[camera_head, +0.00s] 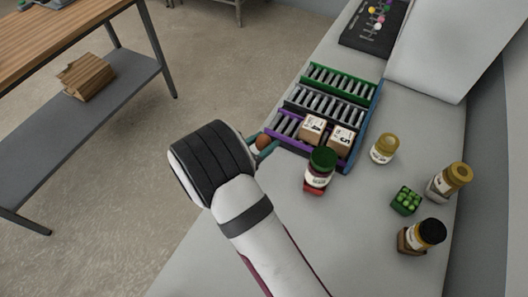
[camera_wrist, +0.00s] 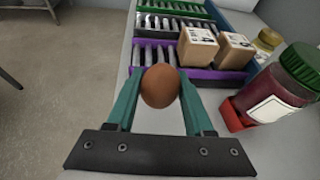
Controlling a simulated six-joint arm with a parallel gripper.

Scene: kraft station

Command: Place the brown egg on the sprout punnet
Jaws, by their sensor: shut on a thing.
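The brown egg (camera_wrist: 160,86) is held between the two green fingers of my gripper (camera_wrist: 158,95) in the wrist view. In the head view the egg (camera_head: 262,141) shows at the tip of my gripper (camera_head: 262,146), at the left edge of the counter by the roller rack. My gripper is shut on it. The sprout punnet (camera_head: 406,200), a small block of green sprouts, sits on the counter at the right, well apart from my gripper. It is not in the wrist view.
A roller rack (camera_head: 371,112) with green, dark and purple lanes holds two boxes (camera_head: 313,128). A green-lidded jar (camera_head: 321,168) on a red base stands between my gripper and the punnet. Yellow-lidded jars (camera_head: 384,148) (camera_head: 449,182) and a black-lidded jar (camera_head: 422,236) surround the punnet.

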